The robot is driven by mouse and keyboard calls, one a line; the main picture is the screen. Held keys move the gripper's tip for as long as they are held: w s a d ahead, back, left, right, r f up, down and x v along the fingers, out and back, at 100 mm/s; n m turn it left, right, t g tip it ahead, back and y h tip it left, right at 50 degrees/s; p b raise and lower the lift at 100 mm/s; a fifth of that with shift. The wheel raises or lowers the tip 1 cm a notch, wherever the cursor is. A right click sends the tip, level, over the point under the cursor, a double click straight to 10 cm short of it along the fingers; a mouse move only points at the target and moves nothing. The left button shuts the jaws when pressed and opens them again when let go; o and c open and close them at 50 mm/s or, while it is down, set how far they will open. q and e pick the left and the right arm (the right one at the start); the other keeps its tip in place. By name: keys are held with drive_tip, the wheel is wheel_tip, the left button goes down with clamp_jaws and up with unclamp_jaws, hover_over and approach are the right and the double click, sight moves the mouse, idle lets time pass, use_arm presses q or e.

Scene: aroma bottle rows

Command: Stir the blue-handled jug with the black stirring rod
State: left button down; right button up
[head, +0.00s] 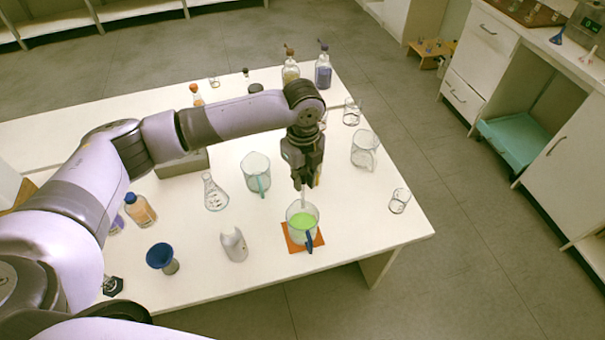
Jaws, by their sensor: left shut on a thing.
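The blue-handled jug (314,213) stands upright near the front right of the white table, with bright green liquid in it and its blue handle towards the front. It is on an orange-brown mat (292,244). My left gripper (303,183) is above the jug, pointing down, and shut on the stirring rod (303,195). Only a short, thin part of the rod shows below the fingers, and it looks pale here. It reaches down to the jug's opening; its lower end cannot be made out. My right gripper is not in view.
A teal-handled jug (255,168), a flask (214,194) and a grey-white holder (234,245) stand left of the jug. A clear jug (364,149) and a small beaker (399,201) are to its right. A blue funnel (160,256) is front left. Bottles (323,70) stand at the back.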

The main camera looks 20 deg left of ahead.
sight(303, 208)
use_arm(q)
drive_tip(key=shift+f+b, duration=0.45)
drive_tip(key=shift+f, duration=1.55)
drive_tip(key=shift+f+b, duration=0.85)
drive_tip(key=shift+f, duration=1.2)
drive_tip(key=shift+f+b, duration=1.4)
drive_tip(key=shift+f, duration=1.7)
